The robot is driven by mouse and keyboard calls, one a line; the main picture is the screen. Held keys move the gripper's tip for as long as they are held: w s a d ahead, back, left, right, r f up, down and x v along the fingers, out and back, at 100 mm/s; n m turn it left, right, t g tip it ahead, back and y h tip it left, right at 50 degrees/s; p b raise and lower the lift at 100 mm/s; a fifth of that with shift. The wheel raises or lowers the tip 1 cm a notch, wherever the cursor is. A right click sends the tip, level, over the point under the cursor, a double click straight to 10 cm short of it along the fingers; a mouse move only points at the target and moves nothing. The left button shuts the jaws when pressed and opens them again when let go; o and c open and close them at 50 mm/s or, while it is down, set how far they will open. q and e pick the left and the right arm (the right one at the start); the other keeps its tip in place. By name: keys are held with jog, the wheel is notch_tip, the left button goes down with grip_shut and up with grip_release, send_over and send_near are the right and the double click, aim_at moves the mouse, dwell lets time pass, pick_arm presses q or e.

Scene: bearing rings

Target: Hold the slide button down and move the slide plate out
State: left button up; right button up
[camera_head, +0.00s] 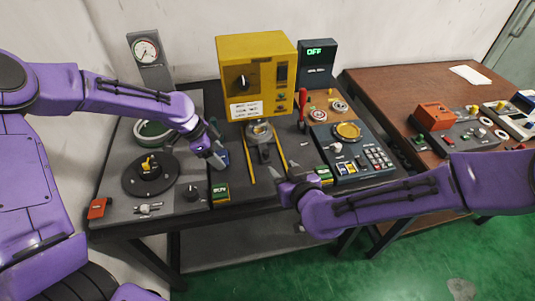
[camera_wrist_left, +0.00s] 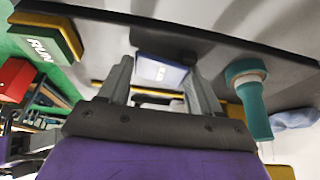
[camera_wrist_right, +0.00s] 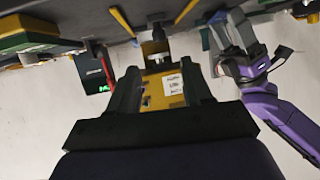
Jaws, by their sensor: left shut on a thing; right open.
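The dark slide plate (camera_head: 264,153) lies between two yellow rails below the yellow machine, with a metal ring part (camera_head: 259,131) at its back end. My left gripper (camera_head: 215,153) is left of the rails. It is shut on a small blue block (camera_head: 223,158), which looks like the slide button; the block also shows between the fingers in the left wrist view (camera_wrist_left: 162,72). Whether it is pressed down cannot be told.
The yellow machine (camera_head: 255,75) stands behind the rails. A keypad panel (camera_head: 355,155) is on the right, and a round dial plate (camera_head: 150,174) on the left. A red-handled tool (camera_head: 302,105) stands right of the machine.

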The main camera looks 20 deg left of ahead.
aim_at(267, 154)
jog(key=x, duration=1.1)
jog(key=shift+w+a+f, duration=0.2)
jog(key=shift+w+f, duration=0.05)
jog(key=shift+f, duration=0.05)
grip_shut()
